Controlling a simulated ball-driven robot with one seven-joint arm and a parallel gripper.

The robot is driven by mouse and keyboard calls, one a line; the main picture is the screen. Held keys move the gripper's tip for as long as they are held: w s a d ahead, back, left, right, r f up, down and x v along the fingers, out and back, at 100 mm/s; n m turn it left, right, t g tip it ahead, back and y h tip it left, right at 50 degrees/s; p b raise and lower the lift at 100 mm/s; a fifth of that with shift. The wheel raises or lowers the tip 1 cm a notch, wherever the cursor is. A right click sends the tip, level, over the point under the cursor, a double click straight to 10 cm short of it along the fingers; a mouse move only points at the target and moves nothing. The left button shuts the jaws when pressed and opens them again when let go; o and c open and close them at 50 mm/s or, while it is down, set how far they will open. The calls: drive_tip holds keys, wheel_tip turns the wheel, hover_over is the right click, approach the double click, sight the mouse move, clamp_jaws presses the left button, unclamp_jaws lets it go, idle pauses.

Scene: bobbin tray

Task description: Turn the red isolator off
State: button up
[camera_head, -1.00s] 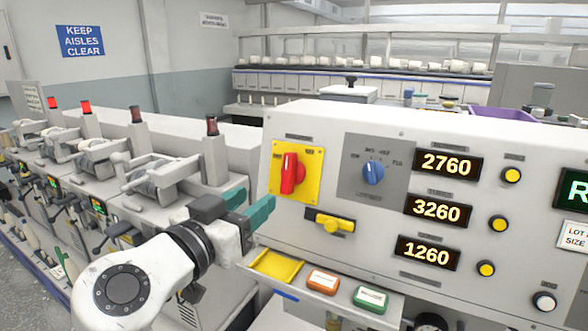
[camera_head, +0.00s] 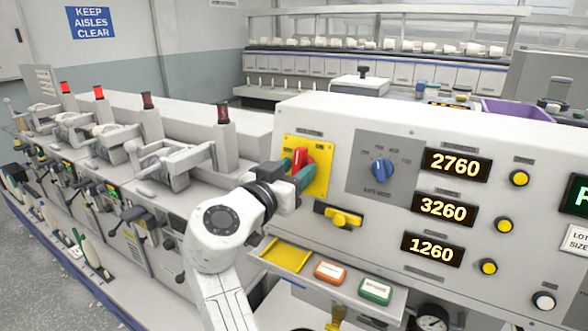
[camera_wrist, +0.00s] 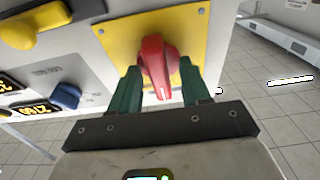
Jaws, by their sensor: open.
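The red isolator (camera_head: 300,158) is a red rotary handle on a square yellow plate (camera_head: 318,182) at the left end of the grey control panel. In the wrist view the red handle (camera_wrist: 157,66) stands out from its yellow plate (camera_wrist: 120,38). My gripper (camera_head: 298,172) is at the handle, with its green fingers open. In the wrist view my gripper (camera_wrist: 161,88) has one finger on each side of the handle, with the handle between them. Small gaps seem to show beside it. Part of the handle is hidden by the fingers in the head view.
A yellow lever switch (camera_head: 340,218) sits just below the isolator plate, and a blue rotary knob (camera_head: 382,169) to its right. A ledge below holds a yellow tray (camera_head: 287,256), an orange block (camera_head: 331,271) and a green block (camera_head: 375,290). Spindle machinery lines the left.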

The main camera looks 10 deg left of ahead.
drive_tip(key=shift+c, duration=0.4)
clamp_jaws()
drive_tip(key=shift+n, duration=0.4)
drive_tip(key=n, duration=0.2)
drive_tip(key=n+y, duration=0.1)
drive_tip(key=n, duration=0.1)
drive_tip(key=shift+d+r+y+p, duration=0.1)
drive_tip(key=shift+y+p, duration=0.2)
drive_tip(key=shift+p, duration=0.1)
drive_tip(key=n+y+p, duration=0.1)
drive_tip(key=n+p, duration=0.1)
drive_tip(key=n, duration=0.1)
drive_tip(key=n+y+p, duration=0.1)
drive_tip(key=n+p, duration=0.1)
drive_tip(key=n, duration=0.1)
drive_tip(key=shift+r+n, duration=0.2)
drive_tip(key=shift+n, duration=0.1)
drive_tip(key=n+p, duration=0.2)
drive_tip(key=n, duration=0.2)
drive_tip(key=shift+g+y, duration=0.3)
drive_tip(key=shift+g, duration=0.1)
drive_tip(key=shift+f+n+g+y+p, duration=0.15)
drive_tip(key=shift+n+g+y+p, duration=0.2)
drive_tip(key=shift+n, duration=1.95)
